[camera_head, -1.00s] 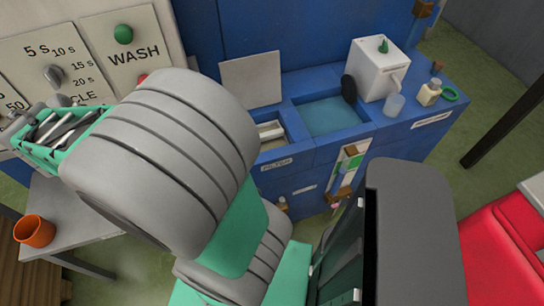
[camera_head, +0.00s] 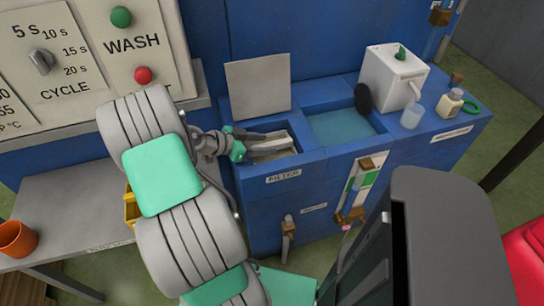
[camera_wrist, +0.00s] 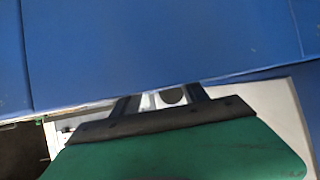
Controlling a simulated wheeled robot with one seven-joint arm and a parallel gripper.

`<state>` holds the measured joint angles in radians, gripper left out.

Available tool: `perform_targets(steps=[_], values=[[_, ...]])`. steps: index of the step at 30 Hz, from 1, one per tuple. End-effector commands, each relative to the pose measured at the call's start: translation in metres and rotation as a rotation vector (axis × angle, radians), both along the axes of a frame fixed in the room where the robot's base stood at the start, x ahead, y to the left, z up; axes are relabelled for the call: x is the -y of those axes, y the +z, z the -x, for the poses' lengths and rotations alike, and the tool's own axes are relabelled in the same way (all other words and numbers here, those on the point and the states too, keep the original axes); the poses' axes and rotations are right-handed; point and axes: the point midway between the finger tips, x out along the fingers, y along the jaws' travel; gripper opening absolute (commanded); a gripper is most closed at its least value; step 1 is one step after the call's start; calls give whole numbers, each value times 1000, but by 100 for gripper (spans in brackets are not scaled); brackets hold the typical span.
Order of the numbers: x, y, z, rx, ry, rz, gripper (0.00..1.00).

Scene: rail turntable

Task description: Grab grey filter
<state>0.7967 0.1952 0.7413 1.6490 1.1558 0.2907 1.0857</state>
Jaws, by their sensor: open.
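The open compartment marked FILTER (camera_head: 283,178) is in the blue cabinet, in the middle of the head view. A light grey, blocky piece (camera_head: 272,150), apparently the grey filter, lies inside it, partly hidden by my gripper. My gripper (camera_head: 265,137) is open and reaches in from the left, at or just above the piece. I cannot tell whether they touch. In the wrist view, the dark fingers (camera_wrist: 160,99) stand apart with a pale part and a dark round spot between them. The blue cabinet hides the fingertips there.
A raised grey lid (camera_head: 258,88) stands behind the compartment. A water basin (camera_head: 340,125) is to its right, then a white dispenser (camera_head: 392,78), a clear cup (camera_head: 412,116) and a small bottle (camera_head: 449,103). An orange cup (camera_head: 15,239) stands on the left table.

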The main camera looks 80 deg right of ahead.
Motion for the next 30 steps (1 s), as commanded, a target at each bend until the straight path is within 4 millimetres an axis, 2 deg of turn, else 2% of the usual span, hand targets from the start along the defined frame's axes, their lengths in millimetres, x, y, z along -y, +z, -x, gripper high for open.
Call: perform_targets(steps=[3, 9, 27, 30], values=[[7, -5, 8, 1, -1, 1, 51], [8, -6, 8, 1, 1, 1, 51], [7, -5, 7, 1, 1, 1, 2], [7, -5, 7, 1, 2, 1, 0]])
